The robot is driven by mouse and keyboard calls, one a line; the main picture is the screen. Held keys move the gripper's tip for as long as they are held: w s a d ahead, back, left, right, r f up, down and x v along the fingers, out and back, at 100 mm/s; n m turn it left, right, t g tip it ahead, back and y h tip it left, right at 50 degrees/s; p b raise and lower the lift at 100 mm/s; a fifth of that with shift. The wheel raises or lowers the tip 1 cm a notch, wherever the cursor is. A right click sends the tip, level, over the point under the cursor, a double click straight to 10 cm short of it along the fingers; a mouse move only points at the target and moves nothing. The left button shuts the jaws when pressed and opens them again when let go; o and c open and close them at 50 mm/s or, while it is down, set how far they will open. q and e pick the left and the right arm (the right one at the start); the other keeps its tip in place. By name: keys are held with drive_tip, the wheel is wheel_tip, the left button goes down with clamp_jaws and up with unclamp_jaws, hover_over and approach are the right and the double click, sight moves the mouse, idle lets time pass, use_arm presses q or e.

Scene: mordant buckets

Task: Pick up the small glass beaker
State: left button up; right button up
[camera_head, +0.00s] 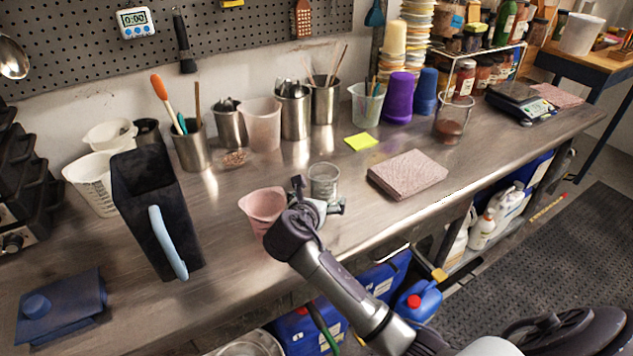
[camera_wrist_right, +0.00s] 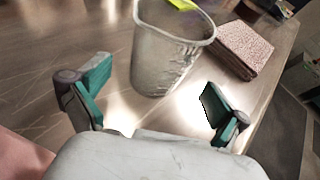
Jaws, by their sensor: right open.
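The small glass beaker (camera_head: 324,180) stands upright on the steel bench, just behind my right gripper in the head view. It is clear, with a pouring lip and faint markings. In the right wrist view the beaker (camera_wrist_right: 168,50) stands ahead of the gripper, centred between the fingers. My right gripper (camera_head: 322,207) is open and empty; in the wrist view its teal-padded fingers (camera_wrist_right: 152,100) spread wide on either side, short of the beaker. The beaker's lower front is partly hidden by the gripper in the head view. My left gripper is not in view.
A pink plastic beaker (camera_head: 264,207) stands close left of the right gripper. A folded pinkish cloth (camera_head: 408,174) lies to the right. A yellow sticky pad (camera_head: 361,142) lies behind. A dark blue-handled container (camera_head: 150,205) stands left. The bench's front edge runs near my right arm.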

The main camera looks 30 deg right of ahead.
drive_tip(key=shift+w+d+f, duration=0.1)
drive_tip(key=shift+w+d, duration=0.1)
drive_tip(key=shift+d, duration=0.2)
drive_tip(key=shift+w+d+f, duration=0.2)
drive_tip(key=shift+w+d, duration=0.15)
drive_tip(key=shift+d, duration=0.15)
drive_tip(key=x, duration=0.3)
drive_tip(key=shift+w+f, duration=0.2)
drive_tip(key=shift+w, duration=0.3)
drive_tip(key=shift+w+d+f, duration=0.1)
drive_tip(key=shift+c, duration=0.6)
drive_tip(key=c, duration=1.3)
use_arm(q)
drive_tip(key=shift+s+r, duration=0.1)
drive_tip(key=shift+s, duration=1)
use_arm(e)
drive_tip(key=shift+c, duration=0.6)
